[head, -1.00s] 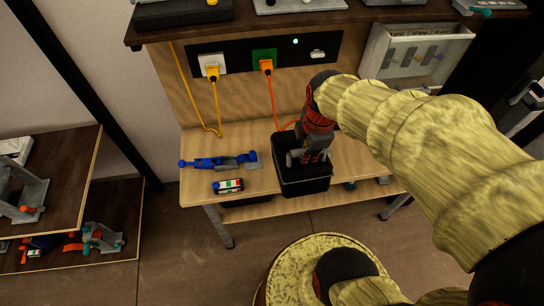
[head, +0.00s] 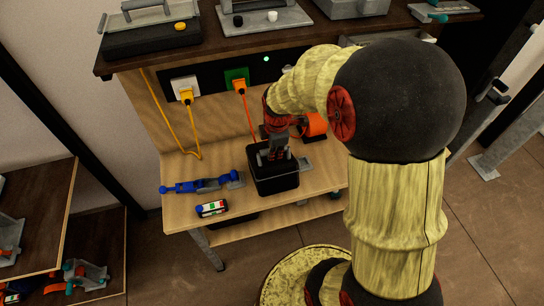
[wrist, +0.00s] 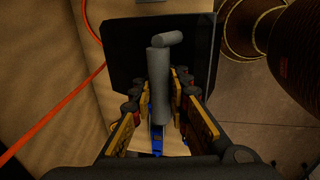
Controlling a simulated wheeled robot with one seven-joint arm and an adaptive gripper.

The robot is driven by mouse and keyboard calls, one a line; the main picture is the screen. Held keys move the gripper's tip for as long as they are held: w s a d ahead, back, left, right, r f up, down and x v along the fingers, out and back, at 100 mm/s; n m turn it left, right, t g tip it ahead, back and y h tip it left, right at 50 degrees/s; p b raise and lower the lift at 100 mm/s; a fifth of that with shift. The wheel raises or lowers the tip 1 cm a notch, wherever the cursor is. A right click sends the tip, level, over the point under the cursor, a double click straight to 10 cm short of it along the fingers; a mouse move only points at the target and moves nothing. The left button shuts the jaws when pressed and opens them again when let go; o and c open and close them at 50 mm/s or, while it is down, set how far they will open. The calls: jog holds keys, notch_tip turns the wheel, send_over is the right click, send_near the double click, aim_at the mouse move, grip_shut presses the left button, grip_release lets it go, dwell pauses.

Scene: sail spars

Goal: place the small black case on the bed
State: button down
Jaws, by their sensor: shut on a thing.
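The small black case (head: 276,181) is a dark box at the front of the wooden bench (head: 225,165). In the wrist view its dark top (wrist: 100,55) lies beyond the fingers. My gripper (head: 275,150) points down at the case from above. It is shut on a grey bar-like handle (wrist: 160,85) that lies along the middle of the case. The fingers stand on both sides of this handle. I cannot tell whether the case touches the bench or hangs just above it. I cannot make out a bed in these views.
A blue clamp-like tool (head: 198,186) and a small white, green and red object (head: 211,208) lie left of the case. Orange (head: 248,115) and yellow (head: 192,125) cables hang behind. A larger black case (head: 150,40) is on the upper shelf. Brown shelves (head: 35,210) stand at left.

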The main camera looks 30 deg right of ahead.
jog(key=shift+w+d+f, duration=0.15)
jog(key=shift+w+f, duration=0.45)
jog(key=shift+f, duration=1.75)
jog(key=c, duration=2.2)
grip_release()
jog(key=shift+c, duration=0.2)
jog(key=o, duration=0.5)
jog(key=shift+o, duration=0.3)
jog(key=shift+r, duration=0.1)
